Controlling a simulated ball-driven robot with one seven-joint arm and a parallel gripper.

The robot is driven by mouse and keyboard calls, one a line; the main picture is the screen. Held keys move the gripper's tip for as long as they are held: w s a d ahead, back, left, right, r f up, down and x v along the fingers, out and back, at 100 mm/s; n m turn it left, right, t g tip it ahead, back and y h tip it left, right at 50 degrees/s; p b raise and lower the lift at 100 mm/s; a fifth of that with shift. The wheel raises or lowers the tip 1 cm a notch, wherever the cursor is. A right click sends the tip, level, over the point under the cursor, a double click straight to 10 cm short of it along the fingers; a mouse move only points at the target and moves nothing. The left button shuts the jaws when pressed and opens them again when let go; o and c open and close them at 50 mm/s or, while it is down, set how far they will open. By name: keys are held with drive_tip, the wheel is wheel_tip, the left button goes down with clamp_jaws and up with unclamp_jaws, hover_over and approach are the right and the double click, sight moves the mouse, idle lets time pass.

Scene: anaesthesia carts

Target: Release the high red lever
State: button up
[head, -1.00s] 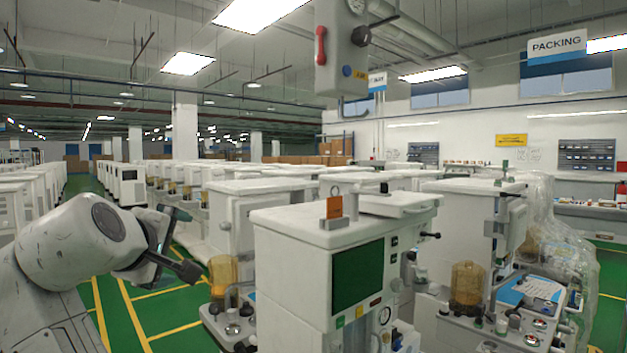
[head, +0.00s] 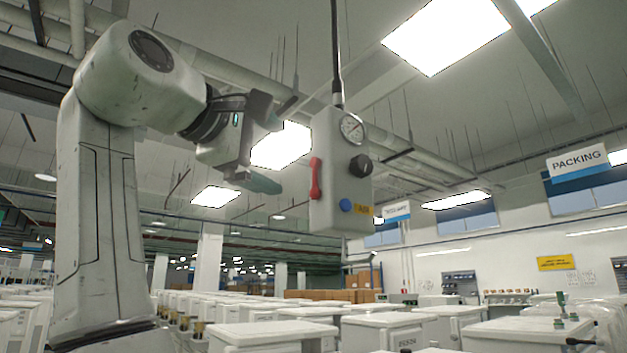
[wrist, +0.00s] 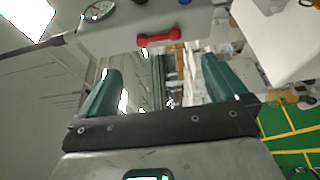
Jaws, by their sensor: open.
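The red lever (head: 316,178) stands upright on the left side of a grey box (head: 341,205) hung from above. The box also carries a round gauge (head: 352,128), a black knob (head: 360,165), a blue button (head: 345,205) and a yellow label. My gripper (head: 277,145) is open and empty, raised to the left of the box at about the lever's height, apart from it. In the wrist view, the red lever (wrist: 160,37) lies across the picture beyond the two green fingers, between their tips (wrist: 160,72), with nothing gripped.
Rows of white anaesthesia carts (head: 262,330) fill the floor below. A cable or pole (head: 336,60) holds the box from the ceiling. A PACKING sign (head: 577,161) hangs far right. Open air surrounds the box on its left side.

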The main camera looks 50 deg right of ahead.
sight(315, 179)
drive_tip(key=w+d+p, duration=0.1)
drive_tip(key=d+p, duration=0.1)
drive_tip(key=d, duration=0.8)
drive_tip(key=shift+d+p, duration=0.2)
drive_tip(key=shift+p, duration=0.2)
drive_tip(key=shift+w, duration=0.1)
drive_tip(key=shift+c, duration=0.5)
drive_tip(key=shift+f, duration=0.1)
drive_tip(key=c, duration=1.3)
